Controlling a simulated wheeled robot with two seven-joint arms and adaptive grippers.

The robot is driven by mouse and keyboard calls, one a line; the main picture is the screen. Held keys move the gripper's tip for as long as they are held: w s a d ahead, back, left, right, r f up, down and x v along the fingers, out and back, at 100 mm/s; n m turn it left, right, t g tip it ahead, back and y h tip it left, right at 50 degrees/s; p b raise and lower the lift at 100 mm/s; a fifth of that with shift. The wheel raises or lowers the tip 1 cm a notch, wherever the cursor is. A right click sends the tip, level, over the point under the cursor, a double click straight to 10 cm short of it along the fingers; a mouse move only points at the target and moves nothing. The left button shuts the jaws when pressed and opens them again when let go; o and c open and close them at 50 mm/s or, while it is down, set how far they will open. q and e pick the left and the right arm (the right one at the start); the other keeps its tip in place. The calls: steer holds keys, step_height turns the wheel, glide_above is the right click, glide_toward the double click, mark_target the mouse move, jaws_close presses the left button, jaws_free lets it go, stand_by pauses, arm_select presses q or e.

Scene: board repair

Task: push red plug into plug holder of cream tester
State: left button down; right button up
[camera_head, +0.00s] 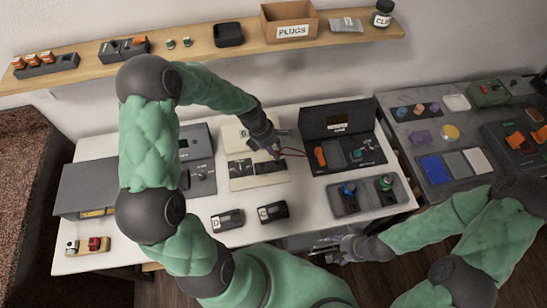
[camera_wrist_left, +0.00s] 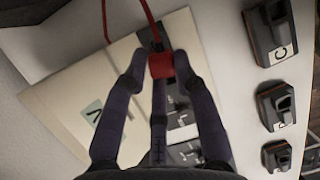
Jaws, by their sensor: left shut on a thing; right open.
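The cream tester (camera_head: 232,137) lies on the white table with dark panels on its face. In the left wrist view its cream face (camera_wrist_left: 62,105) fills the left and middle. My left gripper (camera_head: 274,152) is over its right side, shut on the red plug (camera_wrist_left: 162,66), which sits between the fingertips (camera_wrist_left: 160,70). A red cable (camera_head: 293,152) runs from the plug. The fingers hide part of the dark panel (camera_wrist_left: 183,122), and I cannot tell whether the plug touches a holder. My right gripper (camera_head: 345,251) is open and empty near the table's front edge.
A dark tester (camera_head: 318,117) with an orange handle stands right of the cream tester. A grey tray (camera_head: 393,201) with blue and green parts lies in front of it. Two small dark holders (camera_head: 228,220) (camera_head: 272,212) stand in front. A shelf (camera_head: 190,50) runs behind.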

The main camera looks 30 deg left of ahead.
arm_select(q)
steer(key=f+b, duration=0.2)
steer(key=w+f+b, duration=0.1)
steer(key=f+b, duration=0.1)
steer(key=shift+w+a, duration=0.1)
steer(key=shift+f, duration=0.9)
steer(key=shift+p, duration=0.5)
stand_by(1.3)
steer(key=shift+f, duration=0.35)
stand_by(0.7)
steer(key=shift+f, duration=0.15)
stand_by(0.6)
steer(key=shift+f, duration=0.5)
stand_by(0.9)
steer(key=c, duration=0.9)
jaws_free()
